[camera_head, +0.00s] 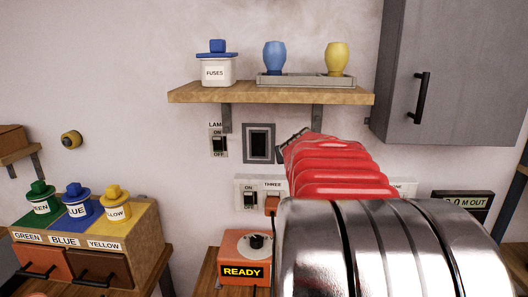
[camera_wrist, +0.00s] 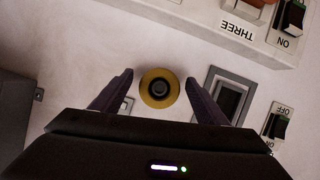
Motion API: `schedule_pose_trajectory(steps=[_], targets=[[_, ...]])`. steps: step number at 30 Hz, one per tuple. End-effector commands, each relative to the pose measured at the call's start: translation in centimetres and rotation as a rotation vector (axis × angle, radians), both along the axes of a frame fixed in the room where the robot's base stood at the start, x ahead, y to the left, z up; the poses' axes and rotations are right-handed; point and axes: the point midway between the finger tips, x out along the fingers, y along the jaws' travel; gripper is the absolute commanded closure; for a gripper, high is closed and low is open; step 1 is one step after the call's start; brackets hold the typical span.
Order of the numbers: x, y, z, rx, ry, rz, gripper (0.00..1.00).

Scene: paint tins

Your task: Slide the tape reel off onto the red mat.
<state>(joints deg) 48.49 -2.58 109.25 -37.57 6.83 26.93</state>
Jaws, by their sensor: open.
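In the wrist view a yellow ring with a dark centre (camera_wrist: 147,96), which looks like the tape reel, is on the pale wall. My gripper (camera_wrist: 159,78) is open, with one finger on each side of the ring and a gap on both sides. How far the fingertips are from the wall is hard to tell. Another yellow round thing with a dark centre (camera_head: 71,140) is on the wall at the left. No red mat shows in either view.
A wooden shelf (camera_head: 200,95) with a fuses jar (camera_head: 216,72) and two vases is above my arm. A grey cabinet (camera_head: 445,100) hangs at the right. A switch strip (camera_head: 245,205) and orange READY box (camera_head: 243,248) are below. Paint pots stand on a drawer unit (camera_head: 120,245).

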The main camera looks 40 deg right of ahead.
Motion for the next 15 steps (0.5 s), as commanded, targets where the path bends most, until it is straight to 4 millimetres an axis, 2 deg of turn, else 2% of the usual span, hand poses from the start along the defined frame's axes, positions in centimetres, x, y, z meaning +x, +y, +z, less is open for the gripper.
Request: schedule_pose_trajectory(steps=[8, 15], targets=[[-0.07, -0.12, -0.02, 0.000, 0.000, -0.002, 0.33], [-0.15, -0.17, -0.02, 0.000, 0.000, -0.003, 0.50]])
